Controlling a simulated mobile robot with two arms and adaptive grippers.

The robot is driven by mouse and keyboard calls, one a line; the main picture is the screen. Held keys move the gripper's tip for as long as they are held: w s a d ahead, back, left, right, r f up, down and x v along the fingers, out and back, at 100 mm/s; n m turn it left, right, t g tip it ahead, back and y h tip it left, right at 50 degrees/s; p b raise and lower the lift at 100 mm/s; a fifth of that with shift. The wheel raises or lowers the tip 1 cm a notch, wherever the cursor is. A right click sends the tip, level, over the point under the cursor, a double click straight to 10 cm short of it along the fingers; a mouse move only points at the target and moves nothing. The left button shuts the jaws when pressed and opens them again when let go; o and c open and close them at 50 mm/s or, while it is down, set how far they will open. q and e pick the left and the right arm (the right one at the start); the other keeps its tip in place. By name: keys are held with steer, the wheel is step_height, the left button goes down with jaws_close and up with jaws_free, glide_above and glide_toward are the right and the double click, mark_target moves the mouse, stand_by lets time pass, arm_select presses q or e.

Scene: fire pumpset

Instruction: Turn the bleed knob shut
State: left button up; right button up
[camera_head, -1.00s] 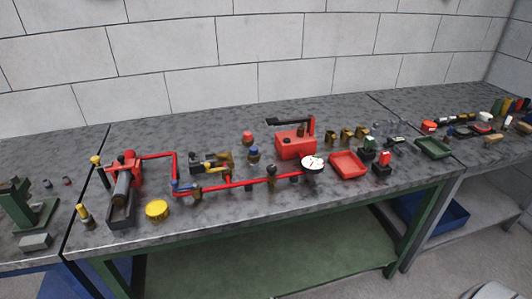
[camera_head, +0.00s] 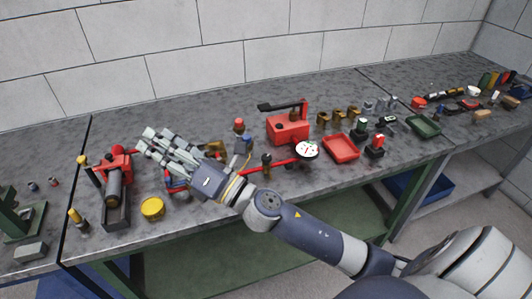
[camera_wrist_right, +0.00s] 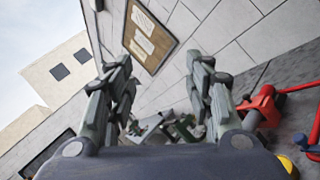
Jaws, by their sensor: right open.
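A red pipe run (camera_head: 284,162) lies along the bench, with a white-faced gauge (camera_head: 307,149) near its right end. My right gripper (camera_head: 148,143) reaches in from the lower right, over the left part of the pipe. Its fingers are spread and empty and point left toward the red hand pump (camera_head: 117,164). A blue fitting (camera_head: 176,179) shows just below the fingers. I cannot tell which part is the bleed knob; the hand and fingers hide part of the pipework. In the right wrist view the open fingers (camera_wrist_right: 160,70) frame the wall, with red pipework (camera_wrist_right: 262,108) at the right.
A yellow cap (camera_head: 152,207) stands near the front edge. A red toolbox-like unit (camera_head: 288,128), a red tray (camera_head: 341,146) and a green tray (camera_head: 424,126) stand farther right. Several small fittings are nearby. Bare bench lies behind the pipework.

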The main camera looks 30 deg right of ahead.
steer(key=s+a+n+g+y, duration=0.2)
steer(key=a+n+g+y, duration=0.45)
steer(key=n, duration=0.65)
steer(key=n+g+h, duration=0.8)
steer(key=n+h, duration=1.2)
steer(key=h, duration=0.1)
glide_toward(267, 157)
steer(key=shift+g+y, duration=0.25)
steer(key=p+x, duration=0.3)
steer(key=x, duration=0.5)
steer(key=shift+w+d, duration=0.15)
steer(key=shift+w, duration=0.05)
arm_select(q)
steer(key=r, duration=0.3)
steer(key=shift+w, duration=0.35)
